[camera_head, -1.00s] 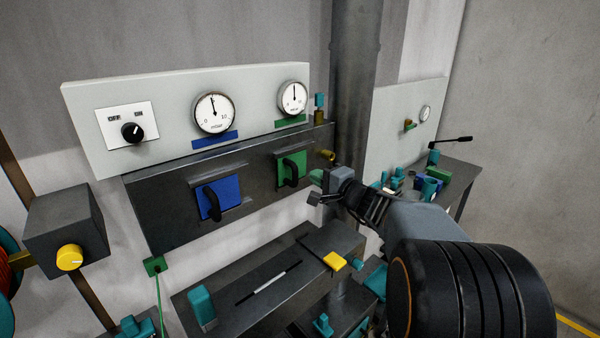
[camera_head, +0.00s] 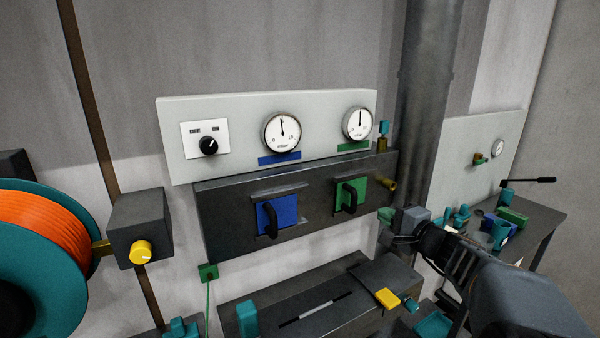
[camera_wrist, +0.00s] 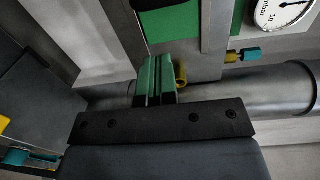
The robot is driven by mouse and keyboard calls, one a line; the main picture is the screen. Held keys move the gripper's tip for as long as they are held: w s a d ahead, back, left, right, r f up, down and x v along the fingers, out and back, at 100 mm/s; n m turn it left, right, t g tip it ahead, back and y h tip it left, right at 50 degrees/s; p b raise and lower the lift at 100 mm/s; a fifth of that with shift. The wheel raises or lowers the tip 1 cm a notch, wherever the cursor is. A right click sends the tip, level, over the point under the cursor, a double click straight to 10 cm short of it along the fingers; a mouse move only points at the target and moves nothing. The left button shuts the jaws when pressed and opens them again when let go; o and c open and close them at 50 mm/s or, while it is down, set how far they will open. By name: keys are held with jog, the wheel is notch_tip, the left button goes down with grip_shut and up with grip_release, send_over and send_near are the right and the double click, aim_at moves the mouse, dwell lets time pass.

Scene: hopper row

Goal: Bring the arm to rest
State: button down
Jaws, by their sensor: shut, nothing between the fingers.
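My gripper (camera_head: 385,215) is in the right half of the head view, just below and right of the green hatch (camera_head: 350,195) and in front of the grey pipe. Its green fingers are together with nothing between them. In the wrist view my gripper (camera_wrist: 155,78) points towards the dark hopper front, with a brass fitting (camera_wrist: 181,73) just beyond the fingers. I cannot tell from these views whether the fingers touch it. My arm reaches in from the lower right.
A panel (camera_head: 235,108) with two gauges and a knob (camera_head: 208,146) stands above the blue hatch (camera_head: 278,214). A dark bench (camera_head: 255,309) holds a rod and a yellow block (camera_head: 387,298). A side table (camera_head: 540,217) stands right. An orange hose reel (camera_head: 45,225) is left.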

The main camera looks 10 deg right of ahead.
jog(key=s+a+f+n+g+h+p, duration=0.1)
jog(key=s+a+f+n+g, duration=0.55)
jog(key=s+f+g, duration=0.55)
jog(key=s+a+n+h+p, duration=0.2)
jog(key=s+a+n+h, duration=0.1)
jog(key=s+n+h, duration=0.2)
jog(key=s+n, duration=0.2)
jog(key=s, duration=0.1)
jog(key=shift+s+a+h, duration=0.15)
jog(key=shift+a+h, duration=0.25)
jog(key=shift+f, duration=0.1)
dwell(1.0)
